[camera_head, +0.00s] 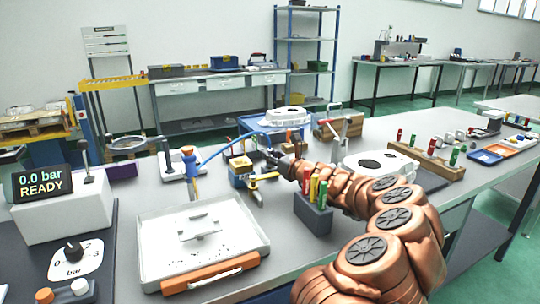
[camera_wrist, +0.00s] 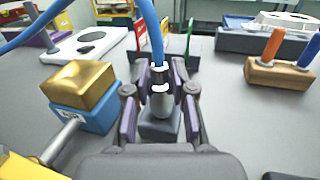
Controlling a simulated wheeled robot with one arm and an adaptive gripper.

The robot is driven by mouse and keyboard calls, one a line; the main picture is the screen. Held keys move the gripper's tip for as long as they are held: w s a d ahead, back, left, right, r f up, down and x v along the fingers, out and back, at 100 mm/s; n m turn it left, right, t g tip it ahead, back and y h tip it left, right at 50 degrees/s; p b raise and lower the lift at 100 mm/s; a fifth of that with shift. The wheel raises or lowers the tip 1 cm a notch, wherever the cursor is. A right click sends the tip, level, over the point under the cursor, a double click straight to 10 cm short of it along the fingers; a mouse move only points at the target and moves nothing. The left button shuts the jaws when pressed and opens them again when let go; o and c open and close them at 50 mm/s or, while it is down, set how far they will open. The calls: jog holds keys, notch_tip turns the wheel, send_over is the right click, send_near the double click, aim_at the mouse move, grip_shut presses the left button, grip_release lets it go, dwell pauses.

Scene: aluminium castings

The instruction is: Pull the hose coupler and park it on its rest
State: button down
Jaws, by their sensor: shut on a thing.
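My gripper (camera_head: 273,156) is at the middle of the bench, beside a blue block with a brass-coloured top (camera_head: 240,168). In the wrist view my gripper (camera_wrist: 160,78) is shut on the hose coupler (camera_wrist: 161,104), a grey cylinder with a white ring. The blue hose (camera_wrist: 148,22) rises from its top. The coupler is roughly upright above a small dark grey block (camera_wrist: 158,130); I cannot tell whether it is seated in it. The brass-topped blue block (camera_wrist: 83,97) stands to the left, apart from the fingers. In the head view my arm and gripper hide the coupler.
A display (camera_head: 42,184) reads 0.0 bar READY. A white tray (camera_head: 150,235) lies in front, with an orange-handled tool at its edge. A grey holder with coloured markers (camera_head: 313,216) stands close to my arm. White castings and a wooden rack (camera_head: 425,160) stand behind.

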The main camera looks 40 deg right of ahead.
jog(key=shift+a+f, duration=0.1)
jog(key=shift+f, duration=0.65)
jog(key=shift+r, duration=0.1)
jog(key=shift+w+r+p, duration=0.1)
jog(key=shift+r+p, duration=0.3)
jog(key=shift+r, duration=0.1)
jog(key=shift+r+p, duration=0.7)
jog(key=shift+r, duration=0.2)
jog(key=shift+r+p, duration=0.1)
jog(key=shift+p, duration=0.45)
dwell(0.4)
jog(key=shift+f+b, duration=0.95)
jog(key=shift+f, duration=0.25)
dwell(0.8)
jog(key=c, duration=0.9)
grip_release()
jog(key=shift+r, duration=0.1)
